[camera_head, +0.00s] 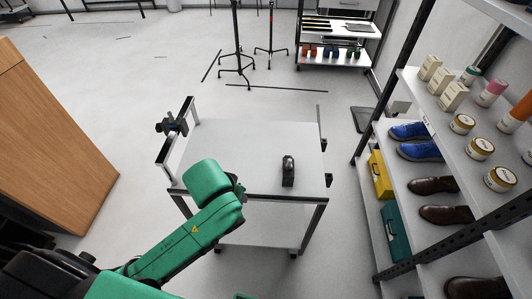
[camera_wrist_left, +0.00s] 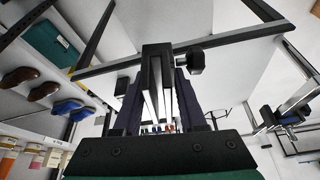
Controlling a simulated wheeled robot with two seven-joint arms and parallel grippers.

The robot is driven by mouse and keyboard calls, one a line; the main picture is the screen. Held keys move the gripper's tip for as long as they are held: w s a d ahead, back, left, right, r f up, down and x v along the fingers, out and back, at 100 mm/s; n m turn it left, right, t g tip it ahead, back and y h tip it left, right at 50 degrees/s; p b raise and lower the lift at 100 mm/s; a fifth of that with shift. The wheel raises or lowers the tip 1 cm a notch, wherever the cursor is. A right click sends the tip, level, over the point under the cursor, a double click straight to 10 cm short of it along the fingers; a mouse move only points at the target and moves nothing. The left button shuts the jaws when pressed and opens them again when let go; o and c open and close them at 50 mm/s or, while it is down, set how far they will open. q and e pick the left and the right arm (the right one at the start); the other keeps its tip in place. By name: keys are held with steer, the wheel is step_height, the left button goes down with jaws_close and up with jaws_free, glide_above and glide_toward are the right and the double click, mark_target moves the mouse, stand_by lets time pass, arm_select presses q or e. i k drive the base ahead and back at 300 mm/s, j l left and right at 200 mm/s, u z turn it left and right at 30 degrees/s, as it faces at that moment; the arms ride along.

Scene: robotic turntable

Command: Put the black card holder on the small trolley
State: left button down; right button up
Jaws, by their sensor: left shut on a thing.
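The small trolley (camera_head: 255,140) stands in the middle of the head view, with a white top and a lower shelf. My left arm reaches over its near left part. In the left wrist view, my left gripper (camera_wrist_left: 160,105) is shut on the black card holder (camera_wrist_left: 152,52), which shows pale strips between its dark sides. The gripper and card holder are hidden behind my green arm in the head view. I cannot tell whether the holder touches the trolley. My right gripper is not in view.
A small dark object (camera_head: 288,170) stands on the trolley top, right of my arm. A black device (camera_head: 172,124) is on the trolley's left frame. A shelf rack (camera_head: 445,150) with shoes and jars stands on the right. A wooden cabinet (camera_head: 50,140) is on the left.

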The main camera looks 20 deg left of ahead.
mark_target(285, 141)
steer(key=j+z, duration=0.75)
steer(key=k+j+z, duration=0.1)
steer(key=z, duration=0.3)
steer(key=k+j+z, duration=0.15)
steer(key=j+z, duration=0.2)
steer(key=i+j, duration=0.15)
steer(key=i, duration=0.25)
